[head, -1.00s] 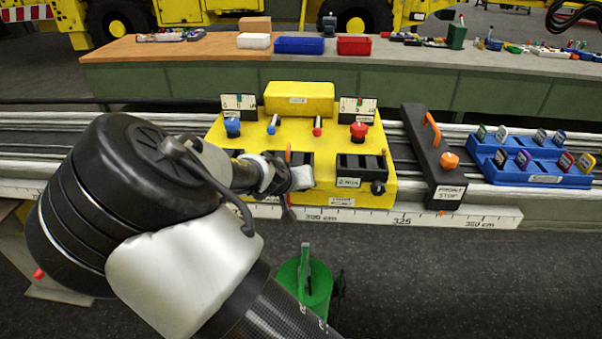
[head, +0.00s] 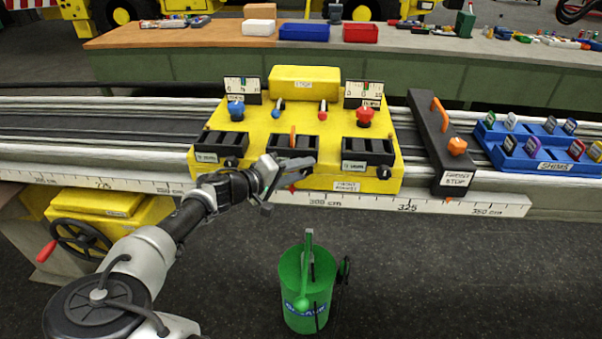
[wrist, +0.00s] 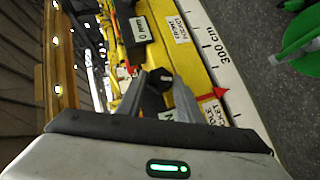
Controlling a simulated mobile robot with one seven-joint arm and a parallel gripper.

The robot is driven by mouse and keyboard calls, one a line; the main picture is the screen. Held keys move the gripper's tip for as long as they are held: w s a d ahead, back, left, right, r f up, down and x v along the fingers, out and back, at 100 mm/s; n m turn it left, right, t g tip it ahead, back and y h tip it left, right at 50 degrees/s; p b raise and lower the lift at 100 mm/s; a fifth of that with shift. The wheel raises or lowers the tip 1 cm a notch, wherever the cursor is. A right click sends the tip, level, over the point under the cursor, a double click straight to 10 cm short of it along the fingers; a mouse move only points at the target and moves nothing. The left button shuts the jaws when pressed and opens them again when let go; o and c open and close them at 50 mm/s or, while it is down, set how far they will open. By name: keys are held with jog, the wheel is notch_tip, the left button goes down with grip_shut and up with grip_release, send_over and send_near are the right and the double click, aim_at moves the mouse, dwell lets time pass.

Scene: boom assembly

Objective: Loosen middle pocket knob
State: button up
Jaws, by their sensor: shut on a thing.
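The yellow fixture (head: 255,130) stands on the rail with three dark pockets. The middle pocket (head: 284,145) has an orange upright marker in it. My gripper (head: 277,182) is at the front face of the fixture, just below the middle pocket, and covers that pocket's knob in the head view. In the wrist view my gripper (wrist: 161,86) is shut on a black knob (wrist: 158,77), the middle pocket knob, with a finger on each side. The label beside it is partly hidden by a finger. The right pocket's own black knob (head: 383,172) is clear of my gripper.
A black front stop (head: 438,145) with an orange knob and a blue shim tray (head: 545,163) are to the right. A scale strip (head: 440,207) runs along the rail's front. A green bin (head: 300,290) and a handwheel (head: 78,238) are below. Floor is open at lower right.

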jog(key=shift+n+h+b, duration=0.3)
jog(key=shift+n+h, duration=0.1)
jog(key=shift+h, duration=0.1)
jog(key=o, duration=1)
jog(key=shift+w, duration=0.1)
jog(key=shift+f, duration=0.1)
jog(key=v, duration=1.7)
jog(key=shift+s+p, duration=0.3)
jog(key=shift+f, duration=0.1)
